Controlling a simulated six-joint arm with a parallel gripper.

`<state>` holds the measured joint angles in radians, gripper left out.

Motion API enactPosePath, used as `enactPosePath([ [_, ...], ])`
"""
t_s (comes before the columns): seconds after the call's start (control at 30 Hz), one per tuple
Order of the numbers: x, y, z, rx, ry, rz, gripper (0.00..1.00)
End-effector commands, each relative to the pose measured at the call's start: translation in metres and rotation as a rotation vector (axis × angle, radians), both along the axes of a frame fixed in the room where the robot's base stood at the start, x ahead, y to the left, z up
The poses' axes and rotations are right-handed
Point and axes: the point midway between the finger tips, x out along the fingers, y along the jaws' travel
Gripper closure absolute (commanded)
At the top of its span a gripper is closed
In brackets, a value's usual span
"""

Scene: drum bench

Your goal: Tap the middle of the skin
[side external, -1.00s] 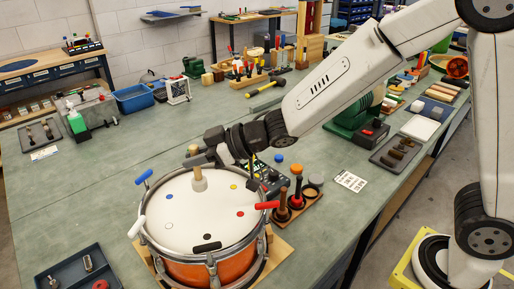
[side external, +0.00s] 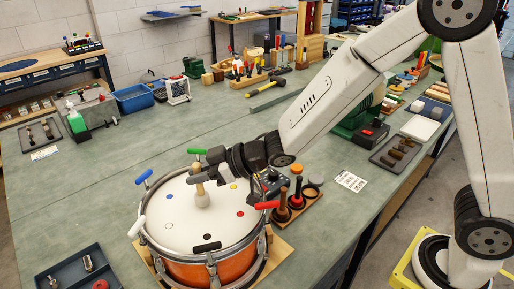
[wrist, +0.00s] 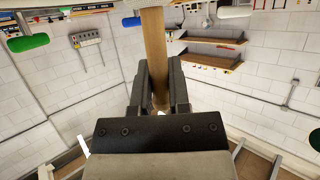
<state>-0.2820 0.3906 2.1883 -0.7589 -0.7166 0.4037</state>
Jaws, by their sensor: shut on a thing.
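An orange drum (side external: 222,269) with a pale skin (side external: 175,220) stands on a wooden board. Small coloured dots and a black patch (side external: 207,242) mark the skin. My gripper (side external: 199,173) is shut on the wooden handle of a beater (side external: 202,199), held roughly upright with its pale, rounded head down. The head is over the skin near its middle, at or very close to the surface; I cannot tell whether it touches. The handle (wrist: 153,55) also shows between the fingers in the wrist view, where the head is hidden.
Blue (side external: 144,178), white (side external: 137,226), green (side external: 196,152) and red (side external: 267,205) handles stick out around the drum's rim. A wooden stand (side external: 298,210) with upright tools is close on the right. A dark tray (side external: 76,274) lies at front left. The bench behind the drum is mostly clear.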

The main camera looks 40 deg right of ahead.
Motion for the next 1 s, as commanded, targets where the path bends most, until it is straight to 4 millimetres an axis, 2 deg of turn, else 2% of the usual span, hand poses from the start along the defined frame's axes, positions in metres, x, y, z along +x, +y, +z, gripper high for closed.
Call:
enactPosePath([
  [0.2,0.000,0.000,0.025,0.001,-0.004,0.000,1.00],
  [0.4,0.000,0.000,0.040,0.001,-0.003,-0.001,1.00],
  [1.0,0.000,0.000,0.042,0.001,0.000,-0.001,1.00],
])
